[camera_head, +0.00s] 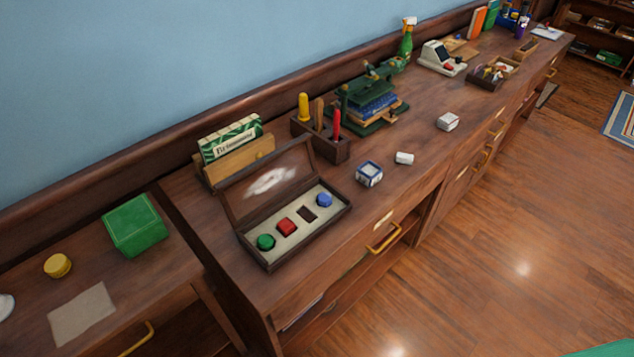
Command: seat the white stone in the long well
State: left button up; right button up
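An open dark wooden case (252,243) stands on the long cabinet top, its lid raised at the back. Its pale insert holds a green stone (265,242), a red stone (286,227) and a blue stone (324,200). Between the red and blue stones is an empty dark oblong well (307,213). A small white block (404,158), which looks like the white stone, lies on the cabinet top right of the case, apart from it. Neither of my grippers is in view.
A blue-and-white box (369,174) stands between the case and the white block. A whitish box (447,122) lies farther right. A tool holder (321,143) and a green press-like device (370,100) stand behind. The cabinet top (400,197) is clear along its front edge.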

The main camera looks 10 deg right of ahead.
aim_at(302, 207)
jog(key=i+l+u, duration=0.1)
jog(key=l, duration=0.3)
jog(key=i+l+u, duration=0.1)
jog(key=l, duration=0.3)
jog(key=i+l+u, duration=0.1)
jog(key=l, duration=0.3)
jog(key=i, duration=0.1)
